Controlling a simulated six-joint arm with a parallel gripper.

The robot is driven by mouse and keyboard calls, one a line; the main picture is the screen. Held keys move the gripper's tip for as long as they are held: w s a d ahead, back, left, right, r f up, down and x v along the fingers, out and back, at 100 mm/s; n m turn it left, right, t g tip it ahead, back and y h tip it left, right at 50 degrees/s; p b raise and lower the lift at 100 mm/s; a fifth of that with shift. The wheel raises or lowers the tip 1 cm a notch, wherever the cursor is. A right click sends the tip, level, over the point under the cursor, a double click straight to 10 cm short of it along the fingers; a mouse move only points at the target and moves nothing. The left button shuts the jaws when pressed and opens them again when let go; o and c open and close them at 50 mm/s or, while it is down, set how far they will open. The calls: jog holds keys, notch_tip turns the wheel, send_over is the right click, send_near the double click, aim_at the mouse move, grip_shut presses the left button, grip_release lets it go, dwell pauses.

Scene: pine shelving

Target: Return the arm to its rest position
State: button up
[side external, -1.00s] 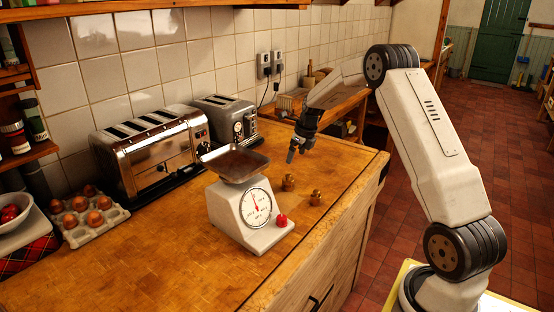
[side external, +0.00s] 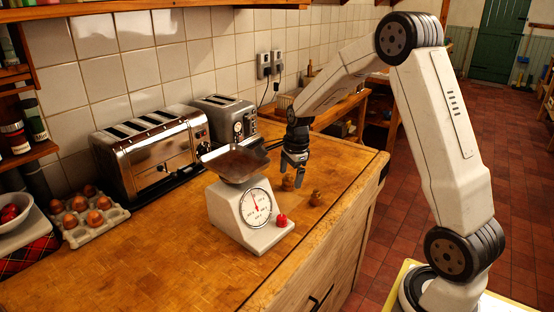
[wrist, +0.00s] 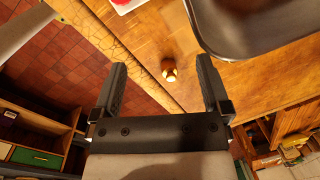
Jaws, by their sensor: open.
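My gripper (side external: 293,166) is open and empty. In the side view it points down above the wooden counter, just right of the scale's metal pan and near two small brass weights. One weight (side external: 288,182) is just below the fingertips; the other (side external: 315,198) stands closer to the counter's front edge. In the wrist view the two black fingers (wrist: 162,66) are spread wide, and a single brass weight (wrist: 169,73) shows on the counter beyond them, apart from both. My forearm reaches down to the left from a raised elbow.
A white kitchen scale (side external: 236,220) with its metal pan (side external: 235,163) stands left of my gripper, a small red object (side external: 281,220) at its base. Two toasters (side external: 150,150) (side external: 222,115) and an egg tray (side external: 92,222) are farther left. Tiled floor is open at right.

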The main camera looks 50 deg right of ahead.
jog(key=s+a+n+t, duration=0.1)
jog(key=s+a+n, duration=1.3)
jog(key=a+n, duration=0.4)
jog(key=shift+s+f+n, duration=0.3)
jog(key=shift+f+n, duration=0.15)
jog(key=shift+n, duration=1.95)
